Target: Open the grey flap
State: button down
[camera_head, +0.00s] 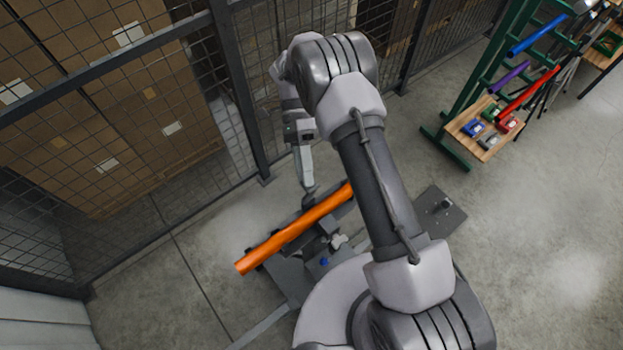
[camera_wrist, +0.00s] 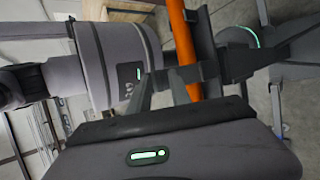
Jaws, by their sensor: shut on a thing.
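I cannot make out a grey flap for certain in either view. In the head view my gripper (camera_head: 308,203) reaches down to a long orange tube (camera_head: 275,246), which lies slanted above dark grey plates and brackets. In the wrist view the orange tube (camera_wrist: 181,35) runs down between the dark fingers of my gripper (camera_wrist: 188,82). The fingers appear shut on the tube, one on each side. The exact contact is partly hidden by the gripper, and my arm covers the tube's right end in the head view.
A dark mesh fence (camera_head: 233,90) stands behind, with stacked cardboard boxes (camera_head: 150,125) beyond it. At the upper right a green rack (camera_head: 497,75) holds blue, purple and red tubes, beside a wooden shelf (camera_head: 470,122) of small coloured items. The concrete floor (camera_head: 540,230) at right is clear.

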jog(key=shift+w+a+f+b, duration=0.55)
jog(key=shift+w+f+b, duration=0.1)
jog(key=shift+w+f, duration=0.25)
dwell(0.8)
jog(key=c, duration=1.5)
grip_release()
jog(key=shift+w+a, duration=0.1)
jog(key=shift+r, duration=0.1)
